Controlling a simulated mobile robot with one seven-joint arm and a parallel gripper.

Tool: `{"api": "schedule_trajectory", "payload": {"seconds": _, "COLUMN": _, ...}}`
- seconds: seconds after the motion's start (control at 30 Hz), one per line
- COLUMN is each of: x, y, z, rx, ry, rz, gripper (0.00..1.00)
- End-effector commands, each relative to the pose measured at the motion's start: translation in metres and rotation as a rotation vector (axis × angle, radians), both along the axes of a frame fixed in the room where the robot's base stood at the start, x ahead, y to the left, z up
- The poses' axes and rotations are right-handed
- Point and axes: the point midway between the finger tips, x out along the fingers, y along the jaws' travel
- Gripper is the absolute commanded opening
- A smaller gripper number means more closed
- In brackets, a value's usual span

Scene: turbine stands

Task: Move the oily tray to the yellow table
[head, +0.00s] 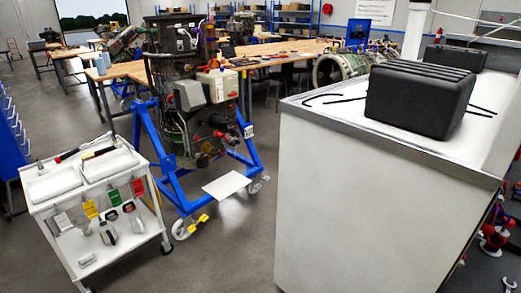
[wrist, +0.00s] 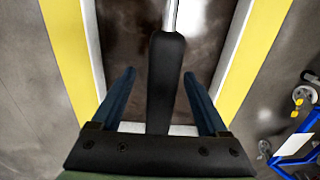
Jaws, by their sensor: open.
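My gripper (wrist: 159,74) shows only in the wrist view, pointing down, with its two blue fingers apart. A black handle (wrist: 166,75) with a metal shaft lies between the fingers, with a gap on each side; its lower end is hidden by my gripper. Below is a dark, brown-stained surface (wrist: 125,30) inside pale edges, which looks like the oily tray. Yellow bands run along its left (wrist: 68,40) and right (wrist: 250,50) sides; they may be the yellow table, but I cannot tell for sure. I make out neither tray nor yellow table in the head view.
In the head view, a white tool cart (head: 150,215) stands at the left. An engine on a blue stand (head: 172,165) is in the middle. A white cabinet (head: 360,215) bearing a black case (head: 418,98) fills the right. Bare floor (head: 235,250) lies between cart and cabinet.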

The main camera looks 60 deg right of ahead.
Motion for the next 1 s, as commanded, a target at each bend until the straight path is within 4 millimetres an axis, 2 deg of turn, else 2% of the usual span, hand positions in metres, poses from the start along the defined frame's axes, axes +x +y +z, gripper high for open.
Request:
{"api": "schedule_trajectory", "payload": {"seconds": 0.33, "x": 0.000, "y": 0.000, "z": 0.006, "rx": 0.000, "ry": -0.001, "rz": 0.000, "gripper": 0.77}}
{"api": "schedule_trajectory", "payload": {"seconds": 1.0, "x": 0.001, "y": 0.000, "z": 0.059, "rx": 0.000, "ry": -0.001, "rz": 0.000, "gripper": 0.77}}
